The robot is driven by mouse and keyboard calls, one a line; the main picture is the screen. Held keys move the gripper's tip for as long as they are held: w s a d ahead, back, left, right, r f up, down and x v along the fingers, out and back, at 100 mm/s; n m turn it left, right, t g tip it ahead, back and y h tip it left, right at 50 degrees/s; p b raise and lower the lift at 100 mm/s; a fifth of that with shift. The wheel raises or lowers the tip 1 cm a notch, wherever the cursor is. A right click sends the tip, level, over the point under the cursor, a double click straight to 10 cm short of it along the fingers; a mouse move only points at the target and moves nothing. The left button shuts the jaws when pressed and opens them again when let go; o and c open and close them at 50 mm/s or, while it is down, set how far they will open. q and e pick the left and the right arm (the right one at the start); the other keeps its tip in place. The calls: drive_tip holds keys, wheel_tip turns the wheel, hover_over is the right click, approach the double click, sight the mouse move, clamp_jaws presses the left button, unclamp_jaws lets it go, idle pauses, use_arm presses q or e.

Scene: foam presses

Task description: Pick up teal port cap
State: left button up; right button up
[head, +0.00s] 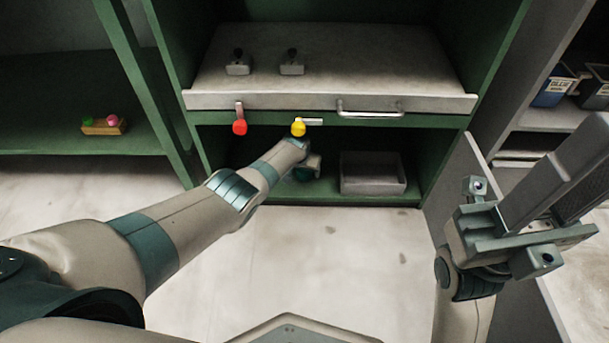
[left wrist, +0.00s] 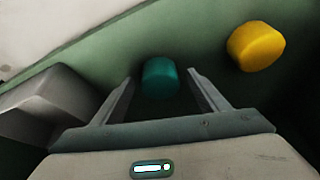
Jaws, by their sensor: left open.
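The teal port cap (left wrist: 159,77) shows in the left wrist view as a short rounded cylinder in front of a dark green surface. My left gripper (left wrist: 161,84) is open, with one finger on each side of the cap in the picture. Gaps show between the cap and both fingers, and nothing is held. In the head view my left gripper (head: 310,168) is below the press table's front edge, and my arm partly hides it. I cannot make out the cap clearly there. My right gripper (head: 560,180) is raised at the right, away from the cap; its jaw opening is unclear.
A grey bin (head: 372,187) stands on the lower shelf. A handle (head: 370,110) projects above it.

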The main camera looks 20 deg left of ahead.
idle(0.5)
use_arm(q)
drive_tip(key=c, duration=1.2)
drive_tip(key=shift+o, duration=0.2)
